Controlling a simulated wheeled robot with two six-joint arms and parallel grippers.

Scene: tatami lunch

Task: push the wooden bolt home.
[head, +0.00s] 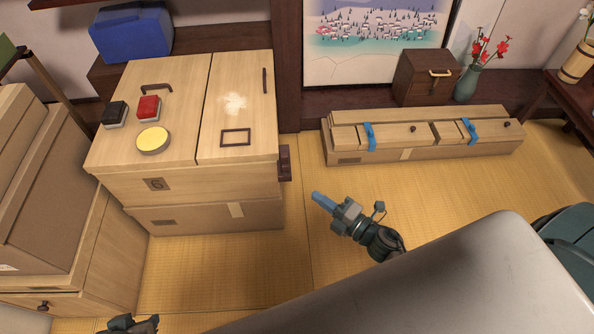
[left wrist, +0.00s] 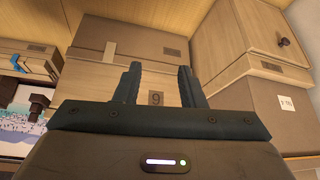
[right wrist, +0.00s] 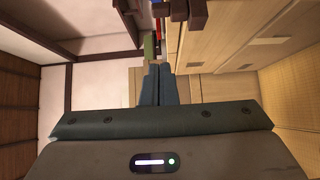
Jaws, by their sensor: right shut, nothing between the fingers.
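The wooden bolt (head: 285,163) is a dark brown block sticking out of the right side of the pale wooden chest (head: 225,180). In the right wrist view the dark bolt (right wrist: 185,10) shows at the top edge, partly cut off. My right gripper (head: 320,199) is shut and empty, to the right of the bolt and nearer to me, apart from it. Its closed fingers (right wrist: 157,70) point toward the chest's side in the right wrist view. My left gripper (head: 133,323) is at the bottom edge of the head view. Its fingers (left wrist: 157,80) are spread and empty in the left wrist view.
On the chest lid are a red block (head: 149,106), a black block (head: 115,114), a yellow round tin (head: 153,140) and a dark frame (head: 235,137). A long wooden box (head: 370,156) lies at the back right. Tatami floor (head: 300,245) is clear between.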

